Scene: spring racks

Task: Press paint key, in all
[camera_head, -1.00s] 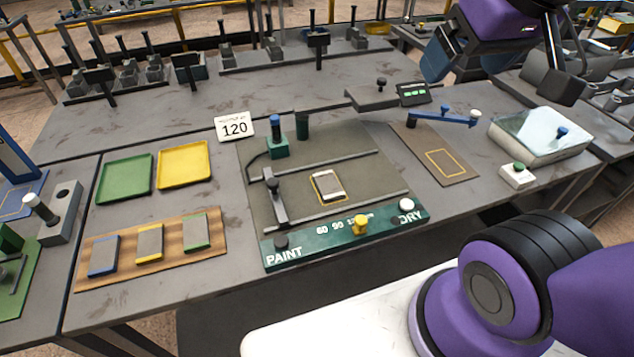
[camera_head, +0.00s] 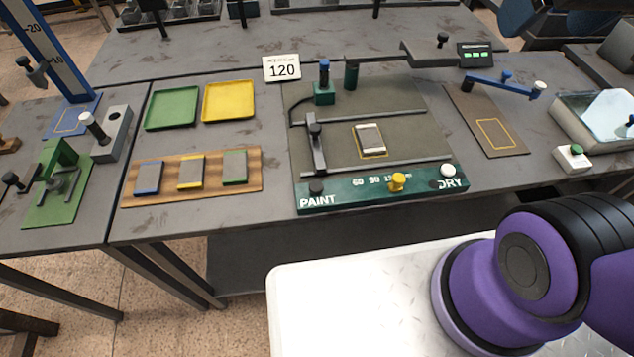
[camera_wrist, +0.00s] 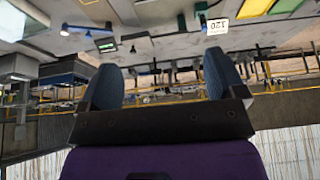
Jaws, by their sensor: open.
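The paint key is a black round knob (camera_head: 316,188) at the left end of the green control bar (camera_head: 345,196), above the word PAINT. A yellow pointer knob (camera_head: 397,182) sits near the middle of the bar, by the printed numbers. A white key (camera_head: 448,170) is at the right end, by DRY. A pale flat piece (camera_head: 371,138) lies in a yellow outline on the grey bed behind the bar. My gripper (camera_wrist: 160,88) shows in the wrist view with its two dark fingers wide apart and nothing between them. It is away from the bar.
A 120 sign (camera_head: 282,68) stands behind the bed. Green (camera_head: 172,108) and yellow (camera_head: 229,101) trays and a wooden board (camera_head: 205,191) lie to the left. A crank arm (camera_head: 503,84) and a glass-topped box (camera_head: 600,118) are to the right.

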